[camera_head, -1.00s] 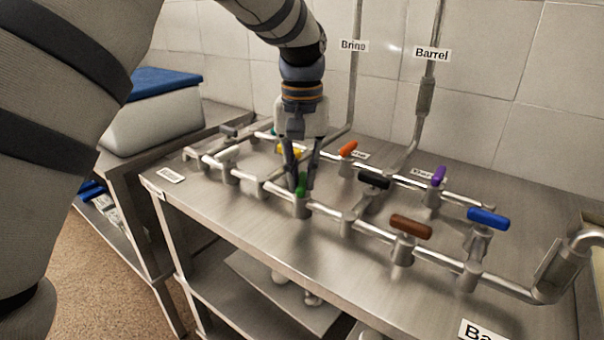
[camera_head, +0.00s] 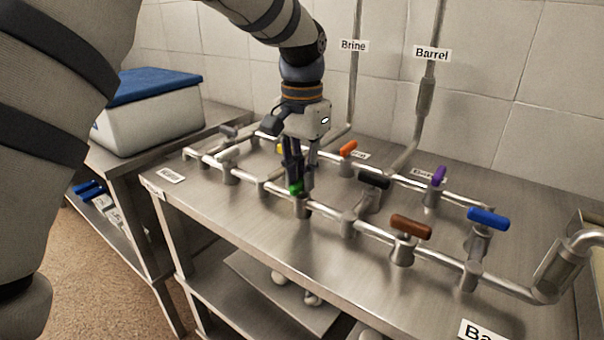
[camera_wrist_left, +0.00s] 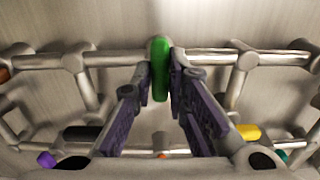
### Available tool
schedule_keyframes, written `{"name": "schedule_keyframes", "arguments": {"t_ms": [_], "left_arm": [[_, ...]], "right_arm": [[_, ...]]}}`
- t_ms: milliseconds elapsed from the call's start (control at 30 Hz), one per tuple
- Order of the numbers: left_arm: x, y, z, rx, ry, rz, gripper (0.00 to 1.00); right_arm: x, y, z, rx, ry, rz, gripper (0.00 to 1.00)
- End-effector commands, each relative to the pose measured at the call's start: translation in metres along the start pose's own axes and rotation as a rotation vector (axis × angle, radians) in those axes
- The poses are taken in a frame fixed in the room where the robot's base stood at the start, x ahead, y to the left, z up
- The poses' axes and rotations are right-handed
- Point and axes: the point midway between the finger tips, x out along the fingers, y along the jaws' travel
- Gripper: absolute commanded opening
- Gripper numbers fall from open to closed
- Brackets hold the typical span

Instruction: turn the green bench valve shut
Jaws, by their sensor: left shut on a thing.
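The green bench valve (camera_head: 296,188) has a green handle on a steel body in the front pipe run, on the metal bench. My left gripper (camera_head: 298,184) comes down on it from above and is shut on the green handle. In the left wrist view the green handle (camera_wrist_left: 160,68) lies between the two fingertips (camera_wrist_left: 160,80), and its far end sticks out past them over the pipe. The fingers hide part of the handle in the head view. My right gripper is not in view.
Other valve handles stand close by: black (camera_head: 374,180), brown (camera_head: 411,227), orange (camera_head: 348,149), purple (camera_head: 439,176) and blue (camera_head: 488,219). Steel pipes (camera_head: 340,221) run between them. A white box with a blue lid (camera_head: 150,108) sits at the left. The bench front is clear.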

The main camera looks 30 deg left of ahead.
Motion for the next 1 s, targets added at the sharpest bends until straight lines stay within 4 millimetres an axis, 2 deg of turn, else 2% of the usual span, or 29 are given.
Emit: {"name": "schedule_keyframes", "arguments": {"t_ms": [367, 400, 467, 767, 867, 1000], "left_arm": [[-0.001, 0.0, 0.0, 0.006, 0.002, -0.001, 0.0], [-0.001, 0.0, 0.0, 0.006, 0.002, -0.001, 0.21], [-0.001, 0.0, 0.0, 0.006, 0.002, -0.001, 0.34], [-0.002, 0.0, 0.0, 0.004, 0.001, -0.001, 0.34], [-0.014, 0.0, -0.001, 0.004, 0.005, -0.002, 0.34], [-0.051, 0.0, -0.001, 0.004, 0.007, -0.002, 0.34]], "right_arm": [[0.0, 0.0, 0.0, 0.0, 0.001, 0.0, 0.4], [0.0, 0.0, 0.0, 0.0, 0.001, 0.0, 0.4], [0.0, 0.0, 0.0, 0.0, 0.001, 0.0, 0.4], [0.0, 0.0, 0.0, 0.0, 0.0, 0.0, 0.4], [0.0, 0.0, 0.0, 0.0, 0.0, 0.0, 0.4], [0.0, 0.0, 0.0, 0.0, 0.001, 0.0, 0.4]]}}
